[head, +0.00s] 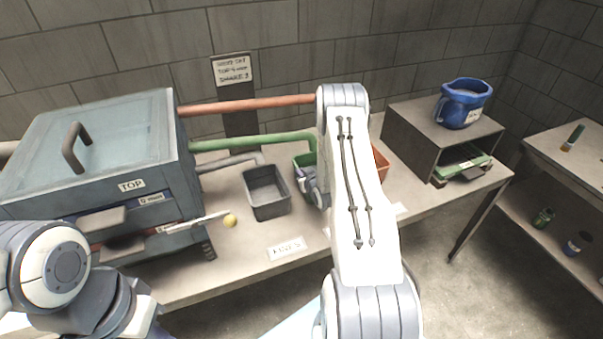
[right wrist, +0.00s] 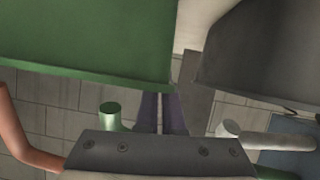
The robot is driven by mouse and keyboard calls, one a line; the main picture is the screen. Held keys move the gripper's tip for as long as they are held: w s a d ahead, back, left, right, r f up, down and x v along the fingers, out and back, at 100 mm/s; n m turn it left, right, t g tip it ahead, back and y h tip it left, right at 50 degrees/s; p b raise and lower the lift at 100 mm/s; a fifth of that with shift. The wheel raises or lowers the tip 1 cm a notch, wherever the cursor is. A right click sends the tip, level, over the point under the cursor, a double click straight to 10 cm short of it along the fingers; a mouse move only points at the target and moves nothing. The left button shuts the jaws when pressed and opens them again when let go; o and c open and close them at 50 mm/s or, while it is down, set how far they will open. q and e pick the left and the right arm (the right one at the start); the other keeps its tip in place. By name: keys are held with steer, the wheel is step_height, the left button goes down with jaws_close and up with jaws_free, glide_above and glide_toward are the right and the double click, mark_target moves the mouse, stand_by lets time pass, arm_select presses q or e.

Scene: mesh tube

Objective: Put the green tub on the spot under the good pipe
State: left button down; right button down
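The green tub (head: 301,159) stands on the table, mostly hidden behind my right arm; its wall fills the upper left of the right wrist view (right wrist: 80,40). My right gripper (head: 308,183) is at the tub's left side. In the right wrist view its purple fingers (right wrist: 162,112) are close together at the tub's corner, seemingly pinching its wall; the tips are hidden. Three pipes leave the cabinet: orange (head: 250,104), green (head: 250,142) and grey (head: 228,162). Which is good, and the spot below it, I cannot tell. My left gripper's fingers are out of view.
A grey tub (head: 268,208) stands close left of the green one, an orange tub (head: 381,165) to the right. A cabinet (head: 100,150) with drawers and a yellow-knobbed lever (head: 229,220) fills the left. A wall sign (head: 232,69) is barely legible. A blue jug (head: 462,103) stands on a shelf box.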

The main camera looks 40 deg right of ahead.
steer(key=shift+r, duration=0.1)
steer(key=c, duration=1)
jaws_free()
steer(key=shift+o, duration=0.2)
